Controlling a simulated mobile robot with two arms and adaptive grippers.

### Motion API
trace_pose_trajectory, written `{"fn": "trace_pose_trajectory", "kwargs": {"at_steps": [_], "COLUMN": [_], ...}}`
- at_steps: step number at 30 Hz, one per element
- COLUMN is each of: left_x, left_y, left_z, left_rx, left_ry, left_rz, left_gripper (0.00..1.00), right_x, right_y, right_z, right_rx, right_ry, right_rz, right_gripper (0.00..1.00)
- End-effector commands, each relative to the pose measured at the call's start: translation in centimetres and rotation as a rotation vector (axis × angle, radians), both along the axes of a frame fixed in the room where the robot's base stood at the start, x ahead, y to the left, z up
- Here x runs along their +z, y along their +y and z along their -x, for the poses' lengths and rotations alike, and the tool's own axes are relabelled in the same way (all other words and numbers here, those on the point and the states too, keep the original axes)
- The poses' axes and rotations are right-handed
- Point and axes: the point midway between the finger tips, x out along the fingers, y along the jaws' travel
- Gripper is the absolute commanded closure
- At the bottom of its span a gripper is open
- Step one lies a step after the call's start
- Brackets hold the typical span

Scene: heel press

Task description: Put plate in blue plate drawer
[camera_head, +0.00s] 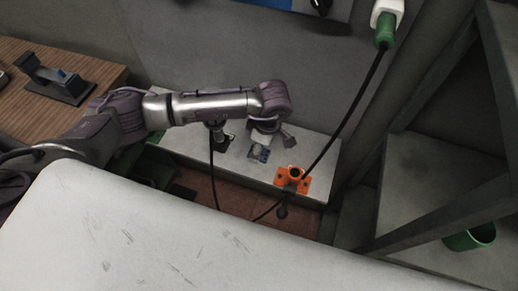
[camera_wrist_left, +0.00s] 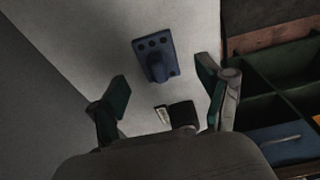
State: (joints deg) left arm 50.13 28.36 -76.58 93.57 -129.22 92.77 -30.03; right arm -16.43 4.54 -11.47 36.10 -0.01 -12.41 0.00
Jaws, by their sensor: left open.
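A small blue-grey plate (camera_wrist_left: 144,46) with dark holes and a raised, rounded part lies on the pale bench top in the left wrist view. It also shows in the head view (camera_head: 260,154), just below my left gripper (camera_head: 268,138). In the left wrist view my left gripper (camera_wrist_left: 162,92) is open and empty, its fingers apart with the plate beyond them. A blue compartment (camera_wrist_left: 283,143) with a handle-like bar shows at the lower right, among dark green dividers; it looks like the blue plate drawer, partly cut off. My right gripper is out of view.
An orange fixture (camera_head: 293,181) stands on the bench (camera_head: 190,154) right of the plate. A black cable hangs from a green and white plug (camera_head: 385,24). A green cup (camera_head: 470,239) sits on the right shelf. A pale surface (camera_head: 160,245) fills the foreground.

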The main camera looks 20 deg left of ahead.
Motion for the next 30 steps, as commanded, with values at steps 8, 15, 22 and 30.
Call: {"fn": "trace_pose_trajectory", "kwargs": {"at_steps": [8,15,22,30], "left_x": [-2.3,-2.3,-2.3,-2.2], "left_y": [0.3,0.3,0.3,0.3], "left_z": [-0.1,-0.1,-0.1,-0.1], "left_rx": [0.0,-0.001,0.0,0.0], "left_ry": [0.0,-0.001,-0.001,-0.002], "left_rz": [0.001,0.001,0.001,0.002], "left_gripper": [0.23,0.35,0.73,1.0], "right_x": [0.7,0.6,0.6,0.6], "right_y": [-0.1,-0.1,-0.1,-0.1], "right_z": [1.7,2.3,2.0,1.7], "right_rx": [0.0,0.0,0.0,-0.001], "right_ry": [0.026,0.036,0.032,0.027], "right_rz": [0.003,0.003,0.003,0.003], "right_gripper": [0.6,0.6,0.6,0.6]}}
